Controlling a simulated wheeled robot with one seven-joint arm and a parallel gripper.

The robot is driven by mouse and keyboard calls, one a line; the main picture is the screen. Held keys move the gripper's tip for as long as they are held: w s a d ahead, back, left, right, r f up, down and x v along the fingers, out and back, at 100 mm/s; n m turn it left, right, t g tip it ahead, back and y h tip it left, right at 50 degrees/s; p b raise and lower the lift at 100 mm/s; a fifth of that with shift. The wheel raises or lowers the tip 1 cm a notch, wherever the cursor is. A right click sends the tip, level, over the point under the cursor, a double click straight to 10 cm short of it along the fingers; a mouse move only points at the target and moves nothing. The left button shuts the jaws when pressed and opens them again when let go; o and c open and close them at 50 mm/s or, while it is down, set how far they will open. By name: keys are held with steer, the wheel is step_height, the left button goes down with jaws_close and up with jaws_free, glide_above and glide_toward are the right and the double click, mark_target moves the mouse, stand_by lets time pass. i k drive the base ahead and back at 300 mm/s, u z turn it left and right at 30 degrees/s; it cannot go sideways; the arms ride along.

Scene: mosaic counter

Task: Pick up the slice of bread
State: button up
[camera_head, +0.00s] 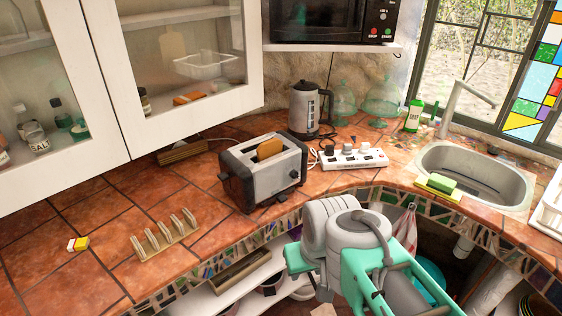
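A brown slice of bread (270,148) stands upright in a slot of the silver and dark grey toaster (264,182). Its upper part shows above the slot, and its lower part is hidden inside. My white and teal arm (352,240) is at the bottom centre, in front of the counter edge. It is to the right of the toaster, nearer the camera and apart from the bread. I cannot make out the gripper's fingers there or whether they are open or shut. I see nothing held.
A white power strip (348,157) and a kettle (308,110) stand right of the toaster. A wooden rack (165,236) and a small yellow, red and white block (77,244) are on the left counter. The sink (516,172) is at right.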

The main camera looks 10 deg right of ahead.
mark_target(272, 146)
steer(key=z, duration=0.65)
steer(key=i, duration=0.9)
steer(key=u, duration=2.6)
